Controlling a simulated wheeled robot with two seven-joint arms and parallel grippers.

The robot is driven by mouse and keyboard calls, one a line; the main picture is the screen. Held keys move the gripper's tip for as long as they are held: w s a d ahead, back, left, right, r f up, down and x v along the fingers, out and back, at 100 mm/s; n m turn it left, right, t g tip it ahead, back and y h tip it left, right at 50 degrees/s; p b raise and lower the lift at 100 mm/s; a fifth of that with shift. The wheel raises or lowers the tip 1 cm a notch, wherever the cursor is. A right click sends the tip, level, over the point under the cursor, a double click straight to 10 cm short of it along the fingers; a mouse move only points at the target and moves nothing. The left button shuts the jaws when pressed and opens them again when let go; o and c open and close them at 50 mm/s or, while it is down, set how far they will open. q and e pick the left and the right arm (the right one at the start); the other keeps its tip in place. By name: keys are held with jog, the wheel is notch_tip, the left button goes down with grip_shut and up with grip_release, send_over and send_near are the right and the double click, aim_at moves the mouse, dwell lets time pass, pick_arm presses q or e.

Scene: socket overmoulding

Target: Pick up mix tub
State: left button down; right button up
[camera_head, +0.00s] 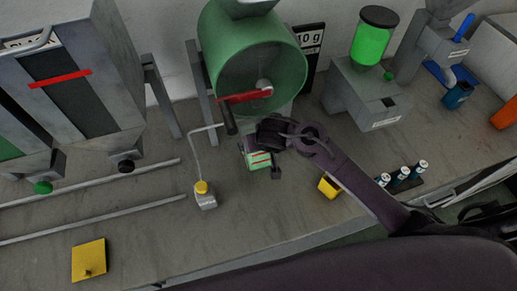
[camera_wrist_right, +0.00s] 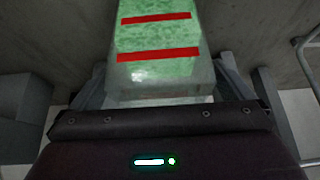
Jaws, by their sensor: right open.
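The mix tub (camera_head: 255,159) is a small clear tub with green contents and red level lines. It stands on the bench just in front of the green drum. In the right wrist view the tub (camera_wrist_right: 155,50) fills the upper middle. My right gripper (camera_head: 262,161) is at the tub, its arm coming in from the right. The wrist view shows its open fingers (camera_wrist_right: 162,85) on either side of the tub. I cannot tell whether either finger touches it. The gripper hides part of the tub in the head view. My left gripper is not in view.
The green drum (camera_head: 238,60) with a red crank handle (camera_head: 245,96) is close behind the gripper. A small yellow-capped bottle (camera_head: 204,196) with a bent tube stands left. A yellow block (camera_head: 329,187) and small cylinders (camera_head: 401,175) are right. The front-left bench holds a yellow plate (camera_head: 89,260).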

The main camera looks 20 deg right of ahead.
jog(key=shift+x, duration=1.2)
jog(key=shift+w+f, duration=0.1)
jog(key=shift+f, duration=0.1)
jog(key=c, duration=0.8)
jog(key=shift+r, duration=0.1)
jog(key=c, duration=0.5)
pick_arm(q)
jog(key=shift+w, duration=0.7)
